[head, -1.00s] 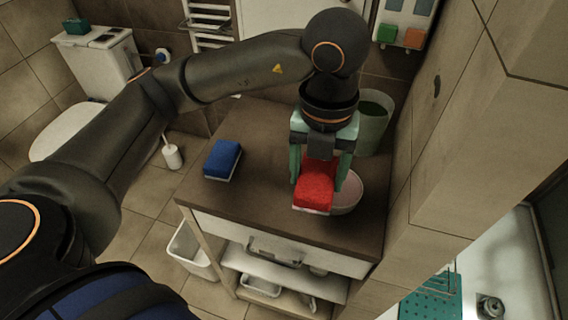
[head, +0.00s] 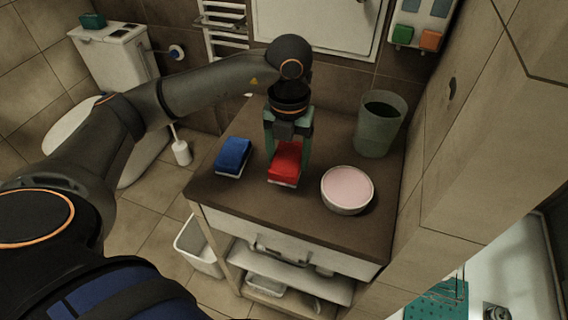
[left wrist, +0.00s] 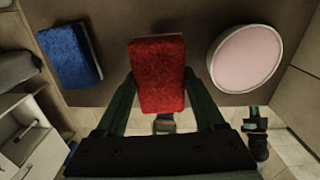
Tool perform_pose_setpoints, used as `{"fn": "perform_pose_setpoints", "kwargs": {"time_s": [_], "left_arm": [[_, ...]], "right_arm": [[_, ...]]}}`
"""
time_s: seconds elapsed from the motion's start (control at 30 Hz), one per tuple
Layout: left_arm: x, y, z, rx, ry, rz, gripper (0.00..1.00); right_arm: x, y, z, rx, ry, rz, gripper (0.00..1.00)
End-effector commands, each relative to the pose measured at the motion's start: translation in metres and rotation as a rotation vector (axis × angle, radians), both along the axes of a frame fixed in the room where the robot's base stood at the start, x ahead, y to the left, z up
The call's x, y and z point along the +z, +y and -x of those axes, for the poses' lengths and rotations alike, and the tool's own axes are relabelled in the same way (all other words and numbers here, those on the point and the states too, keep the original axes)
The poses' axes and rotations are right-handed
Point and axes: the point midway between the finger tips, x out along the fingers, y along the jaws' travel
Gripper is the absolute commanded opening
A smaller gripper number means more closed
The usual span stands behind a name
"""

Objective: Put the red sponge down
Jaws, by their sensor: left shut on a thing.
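The red sponge (head: 284,163) is between the fingers of my left gripper (head: 286,158), over the dark counter top (head: 310,226). The left gripper is shut on it. In the left wrist view the red sponge (left wrist: 157,75) shows between the two green fingers of the left gripper (left wrist: 160,88). The sponge is at or close to the counter surface; I cannot tell whether it touches. My right gripper is not in view.
A blue sponge (head: 233,156) lies to the left on the counter. A round bowl with pink content (head: 347,189) stands to the right, and a grey-green bin (head: 380,124) behind it. The counter's front is bare. A wall (head: 455,150) bounds the right side.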

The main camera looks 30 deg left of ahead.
Motion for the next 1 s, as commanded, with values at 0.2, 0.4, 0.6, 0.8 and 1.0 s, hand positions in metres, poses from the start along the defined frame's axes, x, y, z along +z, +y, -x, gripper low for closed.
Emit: {"fn": "perform_pose_setpoints", "kwargs": {"time_s": [0.2, 0.4, 0.6, 0.8, 1.0], "left_arm": [[-0.014, 0.010, -0.005, 0.001, 0.000, 0.000, 0.26], [-0.036, 0.015, -0.007, 0.000, 0.005, 0.000, 0.26], [-0.048, 0.015, -0.008, -0.001, 0.000, 0.001, 0.26], [-0.047, 0.015, -0.008, -0.001, 0.000, 0.001, 0.84], [-0.047, 0.015, -0.008, -0.001, 0.000, 0.001, 1.00]], "right_arm": [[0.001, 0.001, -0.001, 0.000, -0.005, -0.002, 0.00], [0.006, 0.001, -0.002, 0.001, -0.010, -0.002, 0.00], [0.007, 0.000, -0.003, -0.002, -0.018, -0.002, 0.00], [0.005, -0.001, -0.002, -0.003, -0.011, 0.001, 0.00], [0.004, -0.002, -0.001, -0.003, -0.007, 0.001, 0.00]]}}
